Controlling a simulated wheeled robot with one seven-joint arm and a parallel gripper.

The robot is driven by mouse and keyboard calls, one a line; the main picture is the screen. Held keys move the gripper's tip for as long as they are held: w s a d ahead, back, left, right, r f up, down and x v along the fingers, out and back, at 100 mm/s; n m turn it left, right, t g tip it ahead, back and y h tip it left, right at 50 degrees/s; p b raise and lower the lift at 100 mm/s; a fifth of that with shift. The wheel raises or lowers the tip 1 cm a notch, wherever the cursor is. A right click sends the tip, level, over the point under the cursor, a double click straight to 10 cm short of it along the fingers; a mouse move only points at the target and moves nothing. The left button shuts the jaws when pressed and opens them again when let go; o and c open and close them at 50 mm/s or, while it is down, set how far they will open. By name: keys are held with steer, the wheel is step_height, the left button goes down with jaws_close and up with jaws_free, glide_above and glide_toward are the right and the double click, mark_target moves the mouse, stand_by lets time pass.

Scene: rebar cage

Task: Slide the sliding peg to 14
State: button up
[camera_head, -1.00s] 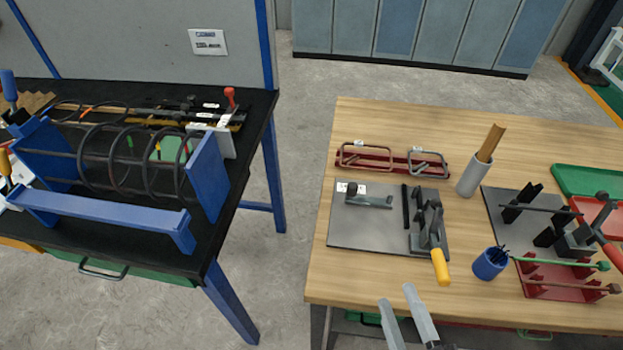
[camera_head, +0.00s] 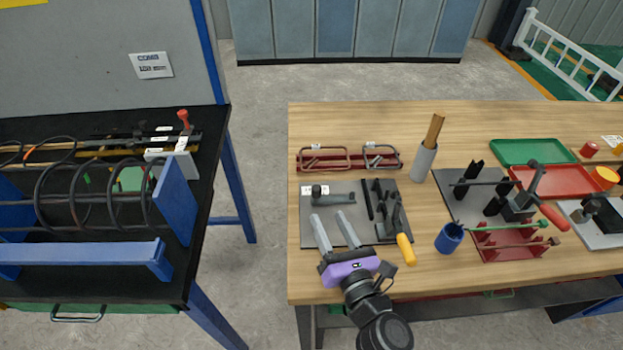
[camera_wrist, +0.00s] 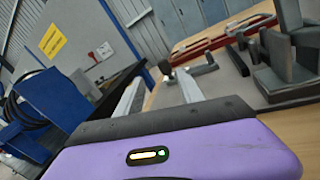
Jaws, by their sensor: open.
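A grey plate (camera_head: 350,232) lies on the wooden table. Near its left back corner a dark round knob or peg (camera_head: 316,191) stands at the end of a grey bar (camera_head: 340,198), beside small white labels (camera_head: 309,190). I cannot read the numbers or be sure that this is the sliding peg. The bar also shows beyond my fingers in the wrist view (camera_wrist: 204,67). My gripper (camera_head: 329,216) is open and empty. Its fingers point toward the bar from the front, apart from it.
A lever tool with a yellow handle (camera_head: 405,248) is right of the bar. A blue cup (camera_head: 449,238), grey tube (camera_head: 424,161) and red rack (camera_head: 507,245) stand farther right. The black bench (camera_head: 150,290) with a blue-ended cage is at the left, across a floor gap.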

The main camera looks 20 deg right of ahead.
mark_target(314, 186)
steer(key=n, duration=0.1)
steer(key=w+n, duration=0.1)
steer(key=n, duration=0.1)
steer(key=shift+w+d+f, duration=0.1)
steer(key=shift+w+d, duration=0.05)
steer(key=shift+d, duration=0.05)
steer(key=shift+w, duration=0.25)
steer(key=w, duration=1.1)
steer(key=shift+w+d+p, duration=0.25)
steer(key=shift+d+p, duration=0.1)
steer(key=shift+c, duration=0.5)
jaws_close()
steer(key=shift+a, duration=0.1)
